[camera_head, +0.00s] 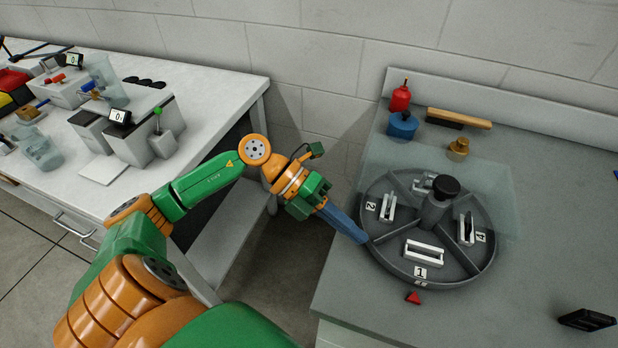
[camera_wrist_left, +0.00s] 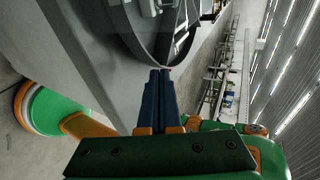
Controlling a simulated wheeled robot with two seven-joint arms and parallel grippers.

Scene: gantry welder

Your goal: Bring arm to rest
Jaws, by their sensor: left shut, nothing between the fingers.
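My left arm comes in from the left, green and orange, and reaches over the gap between the two benches. My left gripper (camera_head: 362,239) has long blue fingers, shut and empty, with tips beside the left rim of the grey round turntable (camera_head: 462,275). In the left wrist view, the shut fingers (camera_wrist_left: 161,72) point at the turntable's rim (camera_wrist_left: 150,57). I cannot tell whether the tips touch it. My right gripper is not in view.
The turntable carries numbered metal holders (camera_head: 424,251) and a black-topped knob (camera_head: 446,187). A red bottle (camera_head: 400,98), blue container (camera_head: 402,126), brass piece (camera_head: 458,149) and brush (camera_head: 458,118) stand behind. A black object (camera_head: 586,319) lies front right. Instruments crowd the left bench (camera_head: 215,88).

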